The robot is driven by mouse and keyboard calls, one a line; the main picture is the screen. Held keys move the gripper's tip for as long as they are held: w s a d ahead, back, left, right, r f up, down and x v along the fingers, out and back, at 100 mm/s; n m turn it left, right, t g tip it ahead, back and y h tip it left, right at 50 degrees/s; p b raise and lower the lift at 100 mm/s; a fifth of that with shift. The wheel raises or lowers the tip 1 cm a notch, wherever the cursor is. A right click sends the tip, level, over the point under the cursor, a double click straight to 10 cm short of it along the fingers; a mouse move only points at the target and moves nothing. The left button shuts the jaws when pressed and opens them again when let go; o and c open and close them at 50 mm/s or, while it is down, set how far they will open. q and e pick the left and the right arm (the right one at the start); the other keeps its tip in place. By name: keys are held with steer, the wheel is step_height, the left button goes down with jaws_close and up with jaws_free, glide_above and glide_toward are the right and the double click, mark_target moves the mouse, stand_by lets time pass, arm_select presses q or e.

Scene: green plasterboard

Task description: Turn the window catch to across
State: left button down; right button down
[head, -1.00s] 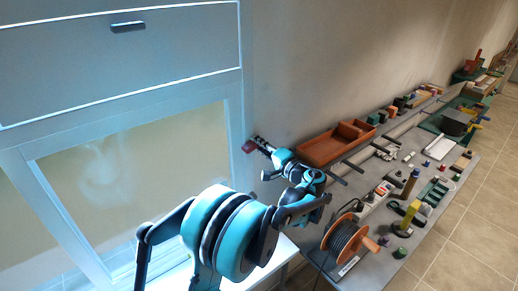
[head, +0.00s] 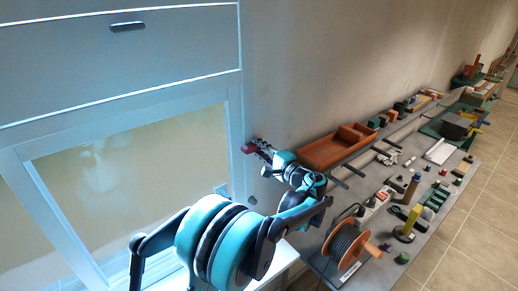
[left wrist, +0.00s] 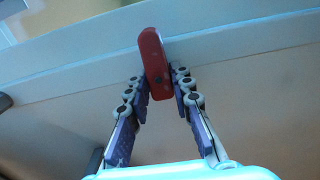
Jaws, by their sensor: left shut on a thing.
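The red window catch (head: 249,147) is on the right side of the pale window frame, by the wall. In the left wrist view the catch (left wrist: 155,62) is a red bar, long way nearly up and down the picture and slightly tilted, with the pale frame edge behind it. My left gripper (head: 260,150) is at the catch. In the left wrist view its two fingers (left wrist: 160,80) are on either side of the catch's lower end, shut on it. The fingers partly hide the catch in the head view. My right gripper is not in view.
A grey bench along the wall at the right holds an orange tray (head: 337,149), a cable reel (head: 345,246), a yellow-and-brown cylinder (head: 407,222) and several small parts. A dark handle (head: 127,27) is on the upper window panel. Tiled floor (head: 470,215) is clear at the right.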

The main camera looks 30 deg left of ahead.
arm_select(q)
steer(key=c, duration=1.3)
jaws_free()
steer(key=shift+d, duration=0.1)
steer(key=v, duration=1.2)
steer(key=shift+f, duration=0.1)
